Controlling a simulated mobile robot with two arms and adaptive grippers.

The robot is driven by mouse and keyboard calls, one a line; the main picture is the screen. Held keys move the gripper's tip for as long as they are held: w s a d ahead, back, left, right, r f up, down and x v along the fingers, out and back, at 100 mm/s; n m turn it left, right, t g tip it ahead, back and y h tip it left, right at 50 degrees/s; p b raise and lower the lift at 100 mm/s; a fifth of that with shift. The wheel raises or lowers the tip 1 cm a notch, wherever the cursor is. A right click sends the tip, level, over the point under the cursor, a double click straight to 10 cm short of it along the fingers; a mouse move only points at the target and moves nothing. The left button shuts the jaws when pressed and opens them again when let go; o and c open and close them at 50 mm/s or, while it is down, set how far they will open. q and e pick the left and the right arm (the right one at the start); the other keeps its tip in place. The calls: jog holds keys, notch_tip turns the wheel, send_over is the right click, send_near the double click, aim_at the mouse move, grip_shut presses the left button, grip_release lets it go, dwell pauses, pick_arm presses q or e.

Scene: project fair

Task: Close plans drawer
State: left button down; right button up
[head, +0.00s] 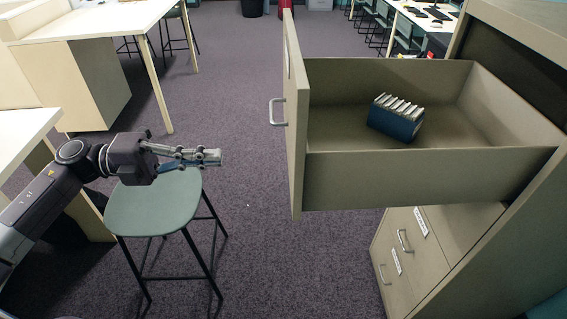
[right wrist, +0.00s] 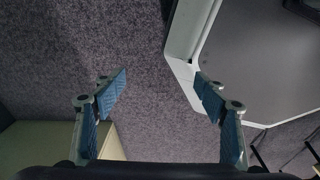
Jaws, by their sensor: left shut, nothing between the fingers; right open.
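The open drawer (head: 400,178) is pulled far out of a beige filing cabinet (head: 490,240) on the right of the head view. A metal handle (head: 276,112) is on its front panel (head: 296,130). A blue holder with white files (head: 396,120) lies inside. My left gripper (head: 218,157) is shut and empty, to the left of the drawer front and apart from the handle, over a stool. My right gripper (right wrist: 165,90) shows only in the right wrist view, open with nothing between its fingers.
A green-seated stool (head: 154,205) stands below my left gripper. Closed lower drawers with handles (head: 404,240) sit under the open drawer. Tables (head: 95,22) stand at the left and back. Grey carpet (head: 240,60) is clear between the stool and the cabinet.

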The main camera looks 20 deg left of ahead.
pick_arm(q)
jog(key=p+x, duration=0.5)
jog(key=x, duration=0.8)
pick_arm(e)
jog(key=shift+w+a+r, duration=0.1)
jog(key=shift+a+r, duration=0.15)
jog(key=shift+r, duration=1.15)
jog(key=shift+a+r, duration=0.2)
jog(key=shift+r, duration=1.15)
pick_arm(q)
jog(key=shift+w+a, duration=0.1)
jog(key=shift+w, duration=0.05)
